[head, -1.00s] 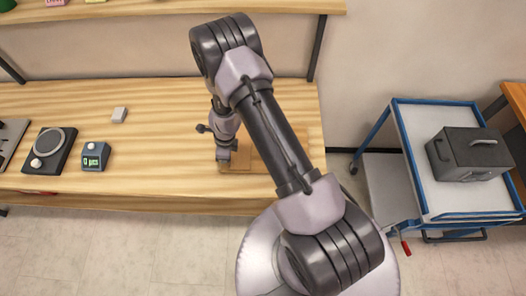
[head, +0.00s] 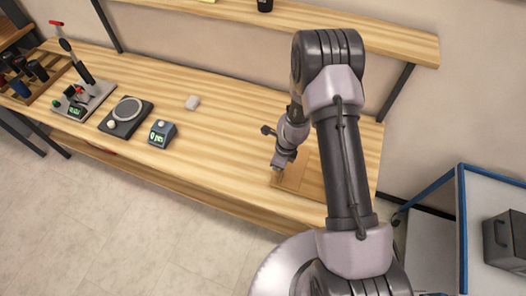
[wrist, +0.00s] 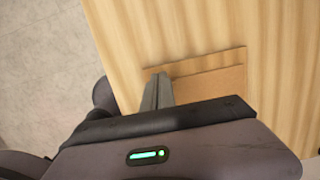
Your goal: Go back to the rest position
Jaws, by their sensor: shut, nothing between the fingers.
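My gripper (head: 277,167) hangs at the end of my bent arm over the right part of the wooden workbench (head: 225,110). In the wrist view my gripper (wrist: 160,76) shows as grey fingers close together, with nothing between them. Beneath and beside it lies a flat brown board (head: 313,176) near the bench's right end. The board also shows in the wrist view (wrist: 215,78), just past the fingertips. I cannot tell whether the fingertips touch it.
A shelf (head: 330,22) runs above. A blue-framed cart (head: 480,215) with a dark box (head: 507,240) is at right.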

